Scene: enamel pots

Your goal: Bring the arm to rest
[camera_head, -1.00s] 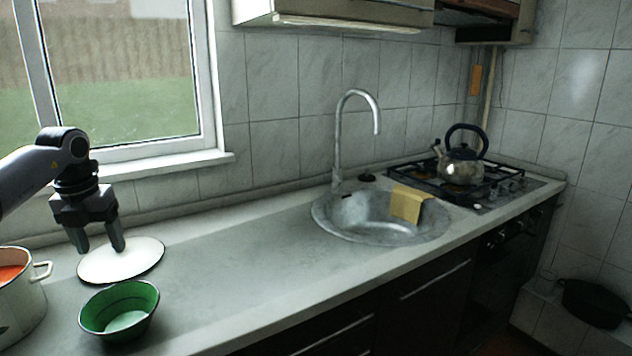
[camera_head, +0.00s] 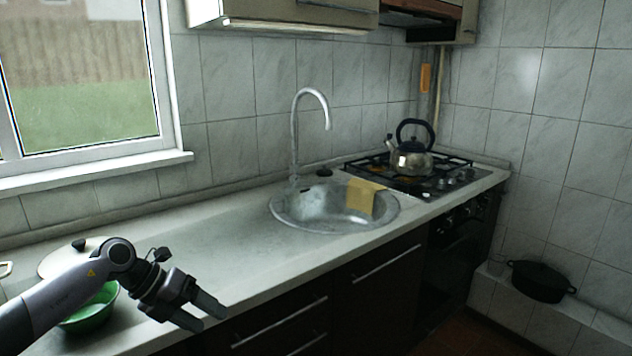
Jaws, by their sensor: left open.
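My left arm comes in from the lower left. Its gripper (camera_head: 208,314) is open and empty, in front of the worktop's front edge and pointing down to the right. The arm's wrist partly hides a green bowl (camera_head: 92,318) on the worktop. Behind the arm lies a white lid (camera_head: 62,262) with a dark knob, flat on the worktop. At the left edge only a handle of the pot (camera_head: 5,269) shows. My right gripper is not in view.
The worktop (camera_head: 215,245) is clear between the lid and the round sink (camera_head: 318,207) with its tall tap. A yellow cloth (camera_head: 362,196) hangs over the sink rim. A kettle (camera_head: 411,160) stands on the hob. A black pot (camera_head: 540,281) stands on a low ledge at right.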

